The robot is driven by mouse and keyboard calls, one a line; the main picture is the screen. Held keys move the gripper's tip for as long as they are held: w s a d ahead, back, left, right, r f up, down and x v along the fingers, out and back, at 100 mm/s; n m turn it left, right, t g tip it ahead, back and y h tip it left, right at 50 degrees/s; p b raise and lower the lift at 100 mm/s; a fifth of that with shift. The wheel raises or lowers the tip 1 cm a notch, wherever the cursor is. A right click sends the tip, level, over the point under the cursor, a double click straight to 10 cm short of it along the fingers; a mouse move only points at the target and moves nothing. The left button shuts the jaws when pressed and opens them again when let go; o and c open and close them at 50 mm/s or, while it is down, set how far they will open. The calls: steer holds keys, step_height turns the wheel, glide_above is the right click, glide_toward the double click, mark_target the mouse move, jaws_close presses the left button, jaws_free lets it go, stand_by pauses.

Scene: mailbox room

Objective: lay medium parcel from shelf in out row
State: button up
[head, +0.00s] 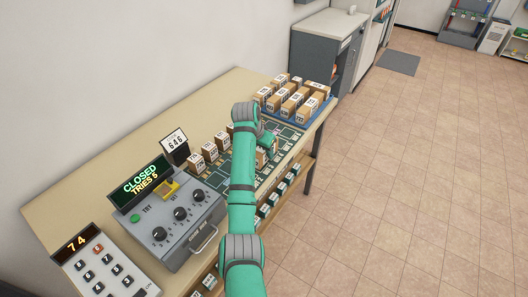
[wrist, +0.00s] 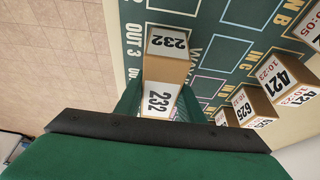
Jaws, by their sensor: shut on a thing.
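My gripper (wrist: 158,105) is shut on a brown parcel (wrist: 166,70) with white labels reading 232. In the wrist view the parcel is over the green mat (wrist: 220,55), beside the printed words OUT 3. I cannot tell whether it touches the mat. In the head view my gripper (head: 266,146) is over the mat's right part, and my arm hides some of the mat. The held parcel (head: 261,158) shows only partly there. Several small parcels (head: 295,170) stand on the shelf under the table's front edge.
Upright parcels stand in the mat's back row, including 421 (wrist: 292,78) and 625 (wrist: 252,106). A blue tray (head: 326,102) of several parcels is at the table's far end. A grey control box (head: 172,232) reading CLOSED and a keypad (head: 104,268) are at the near end.

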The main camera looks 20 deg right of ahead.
steer(key=shift+w+f, duration=0.1)
steer(key=shift+f, duration=0.15)
steer(key=o, duration=1.2)
steer(key=shift+s, duration=0.2)
steer(key=v, duration=1.2)
steer(key=shift+w+r, duration=0.1)
steer(key=shift+w, duration=0.05)
